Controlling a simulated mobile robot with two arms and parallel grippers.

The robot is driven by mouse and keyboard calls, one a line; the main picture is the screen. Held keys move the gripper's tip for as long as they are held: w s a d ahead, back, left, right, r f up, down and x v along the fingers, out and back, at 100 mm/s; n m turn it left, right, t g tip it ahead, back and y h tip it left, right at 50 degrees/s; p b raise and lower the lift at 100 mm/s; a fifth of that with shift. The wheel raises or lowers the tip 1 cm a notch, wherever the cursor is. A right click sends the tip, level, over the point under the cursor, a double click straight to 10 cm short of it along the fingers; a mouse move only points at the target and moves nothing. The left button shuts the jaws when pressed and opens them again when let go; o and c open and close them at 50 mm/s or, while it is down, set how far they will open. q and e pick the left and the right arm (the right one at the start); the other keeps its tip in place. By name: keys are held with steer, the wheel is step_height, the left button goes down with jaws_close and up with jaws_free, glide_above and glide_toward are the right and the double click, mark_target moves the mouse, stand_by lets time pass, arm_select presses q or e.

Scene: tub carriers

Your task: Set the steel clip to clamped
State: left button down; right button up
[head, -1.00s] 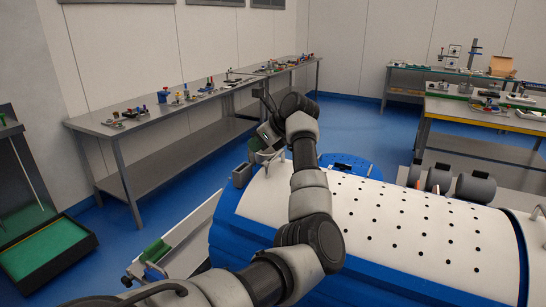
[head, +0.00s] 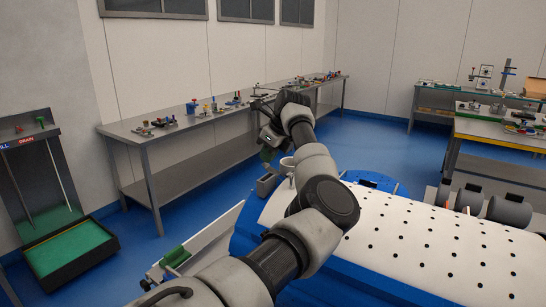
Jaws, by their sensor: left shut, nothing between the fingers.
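I cannot pick out the steel clip for certain in the head view. A small grey box-like fitting (head: 266,184) and a pale round fitting (head: 287,165) sit at the far left end of the white perforated tub cover (head: 420,240) with its blue rim. My left arm reaches across the cover's left part. My left gripper (head: 267,148) is shut and empty, above and beyond these fittings, and partly hidden by its own wrist. My right gripper is not in view.
A long grey bench (head: 150,143) with small parts runs along the wall. A green-lined black tray (head: 68,255) lies on the floor at left. Grey rollers (head: 508,210) stand at right, with more benches behind. The blue floor (head: 375,155) between is clear.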

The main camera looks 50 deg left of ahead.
arm_select(q)
steer(key=shift+s+a+f+b, duration=0.25)
steer(key=shift+a+f+b, duration=0.25)
steer(key=shift+a+b, duration=0.15)
steer(key=shift+a+f, duration=0.3)
steer(key=shift+a, duration=0.05)
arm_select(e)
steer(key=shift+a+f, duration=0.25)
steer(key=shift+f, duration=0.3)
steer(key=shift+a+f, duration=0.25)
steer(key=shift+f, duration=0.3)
arm_select(q)
steer(key=shift+s, duration=0.1)
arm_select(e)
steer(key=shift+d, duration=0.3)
